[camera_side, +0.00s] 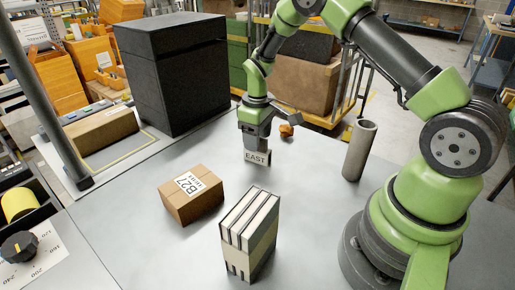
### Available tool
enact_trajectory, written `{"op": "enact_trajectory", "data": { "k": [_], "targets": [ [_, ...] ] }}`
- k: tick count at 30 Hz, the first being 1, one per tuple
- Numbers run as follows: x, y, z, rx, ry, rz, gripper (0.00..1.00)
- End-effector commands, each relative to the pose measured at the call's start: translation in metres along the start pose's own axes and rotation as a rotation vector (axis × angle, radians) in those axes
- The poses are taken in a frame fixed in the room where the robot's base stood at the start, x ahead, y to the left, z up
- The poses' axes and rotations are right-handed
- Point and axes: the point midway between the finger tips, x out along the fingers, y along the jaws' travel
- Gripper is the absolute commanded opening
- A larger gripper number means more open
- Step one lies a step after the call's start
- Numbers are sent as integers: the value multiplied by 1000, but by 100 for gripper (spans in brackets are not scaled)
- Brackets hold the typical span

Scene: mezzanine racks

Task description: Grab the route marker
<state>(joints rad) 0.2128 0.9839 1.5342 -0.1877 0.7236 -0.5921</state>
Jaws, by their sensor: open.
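A small pale block lettered "EAST" (256,158), which looks like the route marker, shows on the grey table directly below my gripper (257,146). My gripper points down over it and its jaws are open. The fingertips are at the block's upper part and overlap it in this view. I cannot tell whether they touch it, or whether the block rests fully on the table. The block's back and far side are hidden.
A cardboard box labelled "B27" (192,195) lies front left, and black-and-cream upright volumes (249,234) stand in front. A grey tube (359,150) stands at right. A small orange piece (286,131) lies behind. A large black cabinet (172,75) stands back left.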

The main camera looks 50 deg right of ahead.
Motion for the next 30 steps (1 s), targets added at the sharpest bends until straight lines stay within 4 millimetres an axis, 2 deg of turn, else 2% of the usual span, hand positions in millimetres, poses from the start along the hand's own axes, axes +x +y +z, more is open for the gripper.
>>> {"op": "enact_trajectory", "data": {
  "k": [3,6,15,17,22,30],
  "targets": [
    [21,4,-1,2,-4,-2,56],
    [33,3,-1,1,-3,-1,56],
    [38,3,-2,1,0,0,56],
    [38,3,-2,1,0,0,45],
    [38,3,-2,1,0,0,6],
    [37,3,-2,1,0,1,3]
  ]
}}
